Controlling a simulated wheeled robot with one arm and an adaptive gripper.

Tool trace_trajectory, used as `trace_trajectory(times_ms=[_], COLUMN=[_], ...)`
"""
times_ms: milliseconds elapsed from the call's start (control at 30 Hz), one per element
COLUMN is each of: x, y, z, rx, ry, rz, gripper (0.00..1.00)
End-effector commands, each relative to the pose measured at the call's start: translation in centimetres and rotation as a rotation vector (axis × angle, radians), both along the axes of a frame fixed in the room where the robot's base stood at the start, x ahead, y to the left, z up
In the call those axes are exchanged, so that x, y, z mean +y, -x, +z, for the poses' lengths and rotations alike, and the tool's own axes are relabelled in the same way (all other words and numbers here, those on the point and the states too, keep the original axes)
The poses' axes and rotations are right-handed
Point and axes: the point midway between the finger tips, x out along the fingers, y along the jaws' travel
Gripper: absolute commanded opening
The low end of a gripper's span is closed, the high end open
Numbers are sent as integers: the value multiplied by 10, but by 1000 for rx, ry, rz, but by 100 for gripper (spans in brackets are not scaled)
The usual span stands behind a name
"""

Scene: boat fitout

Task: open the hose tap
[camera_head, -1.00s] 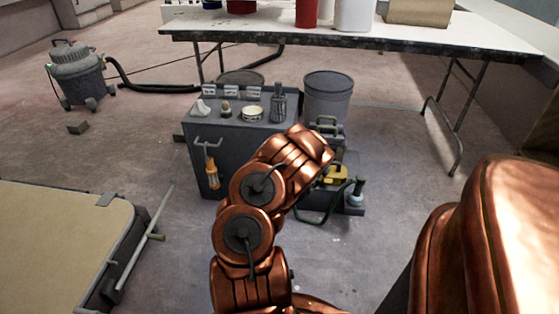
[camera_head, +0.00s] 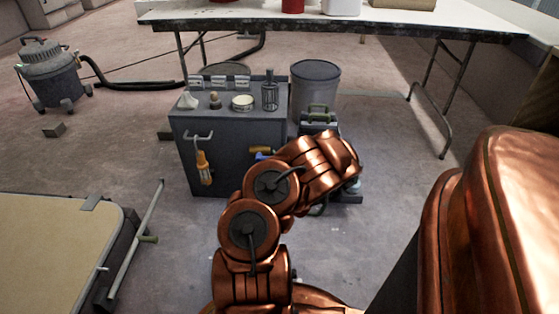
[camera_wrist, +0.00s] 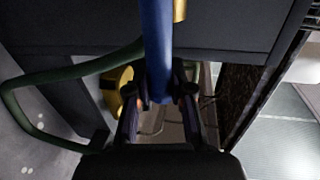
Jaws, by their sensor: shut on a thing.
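In the wrist view a long blue lever (camera_wrist: 157,45) runs down from the top edge, with a piece of brass (camera_wrist: 180,9) beside its upper end. I take these for the hose tap's handle and body. My gripper (camera_wrist: 158,92) is closed around the lower part of the lever, one dark finger on each side. In the head view a bit of blue (camera_head: 263,155) and a yellow brass piece (camera_head: 260,149) show on the cabinet front, just left of my wrist. My gripper itself is hidden behind my arm there.
A dark grey cabinet (camera_head: 225,125) carries several small items on top, and an orange-handled tool (camera_head: 203,167) hangs on its front. A green hose (camera_wrist: 60,75) and a yellow round thing (camera_wrist: 117,90) lie near my gripper. A bin (camera_head: 315,88) and table (camera_head: 340,25) stand behind.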

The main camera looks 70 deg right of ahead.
Motion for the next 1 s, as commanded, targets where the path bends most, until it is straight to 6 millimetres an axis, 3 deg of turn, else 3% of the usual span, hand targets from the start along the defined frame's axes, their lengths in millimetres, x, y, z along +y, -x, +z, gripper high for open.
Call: trace_trajectory(times_ms=[233, 267, 500, 833, 1000], x=[0, 0, 0, 0, 0], y=[-1, -1, -1, -2, -2], z=[-1, -1, 0, 1, 12], rx=[1, 1, 1, 1, 0], ry=[-1, -1, -1, -1, 1], rz=[3, 3, 3, 3, 2], gripper=[0, 24, 47, 47, 47])
